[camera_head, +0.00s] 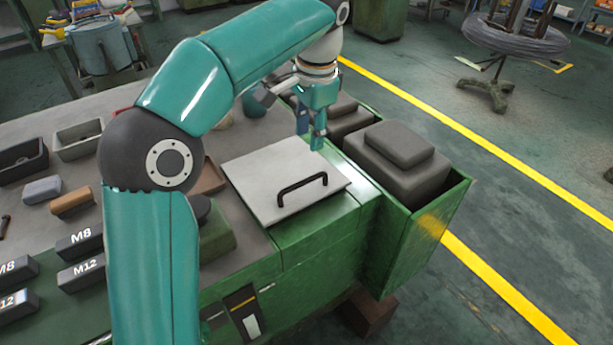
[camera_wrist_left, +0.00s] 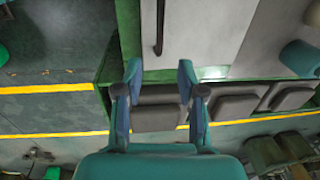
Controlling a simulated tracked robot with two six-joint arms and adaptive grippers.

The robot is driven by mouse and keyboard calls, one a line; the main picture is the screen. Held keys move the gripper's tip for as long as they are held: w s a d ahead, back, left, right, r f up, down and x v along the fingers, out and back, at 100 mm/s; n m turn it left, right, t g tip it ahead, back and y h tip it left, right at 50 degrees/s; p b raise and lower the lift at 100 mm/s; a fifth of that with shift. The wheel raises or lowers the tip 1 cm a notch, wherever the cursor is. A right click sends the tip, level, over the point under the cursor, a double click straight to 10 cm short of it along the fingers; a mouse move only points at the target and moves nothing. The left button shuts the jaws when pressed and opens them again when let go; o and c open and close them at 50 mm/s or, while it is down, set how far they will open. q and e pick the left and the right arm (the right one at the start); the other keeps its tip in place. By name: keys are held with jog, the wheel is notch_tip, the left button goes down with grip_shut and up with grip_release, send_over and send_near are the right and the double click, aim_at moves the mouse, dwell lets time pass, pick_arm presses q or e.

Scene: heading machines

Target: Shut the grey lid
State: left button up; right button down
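The grey lid (camera_head: 262,165) is a flat, light square plate with a black bar handle (camera_head: 302,188). It lies flat, or nearly so, on top of the green machine housing; no gap shows under its near edge. My left gripper (camera_head: 311,136) hangs over the lid's far right edge, apart from the handle. In the left wrist view the gripper (camera_wrist_left: 160,72) is open and empty, with its fingertips near the edge of the lid (camera_wrist_left: 205,30); the handle (camera_wrist_left: 159,28) lies beyond them. My left arm covers part of the bench. My right gripper is not in view.
Green open bins with dark grey blocks (camera_head: 398,160) stand right beside the housing. The bench at left holds dark trays (camera_head: 22,160) and black blocks marked M8 and M12 (camera_head: 80,240). A yellow floor line (camera_head: 450,125) runs along the clear floor at right.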

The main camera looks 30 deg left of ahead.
aim_at(305, 180)
pick_arm(q)
jog(key=f, duration=0.4)
jog(key=a+f+b, duration=0.1)
jog(key=f, duration=0.8)
jog(key=shift+w+a, duration=0.2)
jog(key=shift+w, duration=0.05)
jog(key=shift+c, duration=0.2)
jog(key=shift+r, duration=0.1)
grip_shut()
jog(key=shift+b, duration=0.3)
